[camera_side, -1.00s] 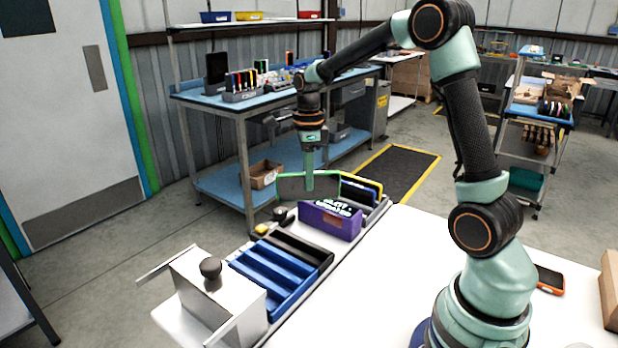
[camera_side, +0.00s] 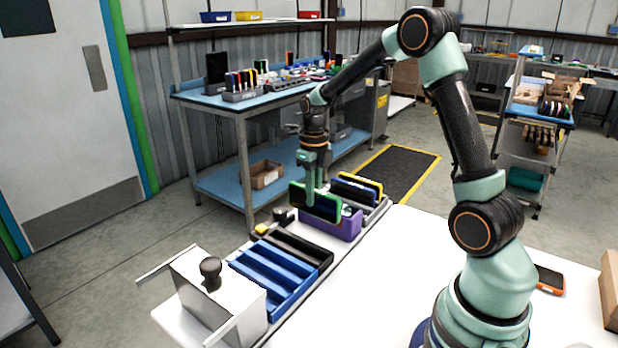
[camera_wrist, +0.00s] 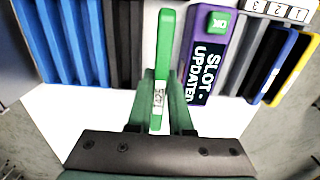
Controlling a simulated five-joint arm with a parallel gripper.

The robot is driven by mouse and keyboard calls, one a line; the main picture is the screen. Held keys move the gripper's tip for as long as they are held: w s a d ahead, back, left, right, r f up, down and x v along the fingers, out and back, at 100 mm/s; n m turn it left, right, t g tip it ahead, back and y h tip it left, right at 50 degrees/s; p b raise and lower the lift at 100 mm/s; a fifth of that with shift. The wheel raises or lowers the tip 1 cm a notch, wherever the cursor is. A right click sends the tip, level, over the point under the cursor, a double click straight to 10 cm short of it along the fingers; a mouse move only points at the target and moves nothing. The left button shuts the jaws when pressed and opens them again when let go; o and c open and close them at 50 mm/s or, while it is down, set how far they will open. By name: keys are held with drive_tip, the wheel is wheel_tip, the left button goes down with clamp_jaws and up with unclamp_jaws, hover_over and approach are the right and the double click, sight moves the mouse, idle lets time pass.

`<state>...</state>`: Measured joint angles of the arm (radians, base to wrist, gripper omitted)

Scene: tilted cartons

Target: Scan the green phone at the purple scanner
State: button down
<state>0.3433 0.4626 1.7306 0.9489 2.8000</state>
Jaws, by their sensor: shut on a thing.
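My gripper (camera_side: 311,199) is shut on the green phone (camera_side: 327,207), which stands on edge with its dark face toward the side camera. In the wrist view, the phone (camera_wrist: 164,50) shows its narrow green edge with a small white label, between my gripper's fingers (camera_wrist: 161,115). The purple scanner (camera_side: 338,230) is behind and below the phone in the side view, its screen partly hidden. In the wrist view, the scanner (camera_wrist: 222,72) is just right of the phone. Its screen reads "SLOT UPDATED" beside a green "OK" patch. Whether they touch I cannot tell.
A blue slotted rack (camera_side: 268,277) and a black one (camera_side: 300,248) are at the near left. Yellow-edged and blue phones (camera_wrist: 290,66) stand in a holder beyond the scanner. A white box with a dark knob (camera_side: 210,268) is nearest. An orange-edged phone (camera_side: 550,279) lies at right.

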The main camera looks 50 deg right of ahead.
sight(313, 214)
drive_tip(key=shift+f, duration=3.15)
drive_tip(key=shift+r, duration=0.1)
drive_tip(key=shift+r, duration=2.95)
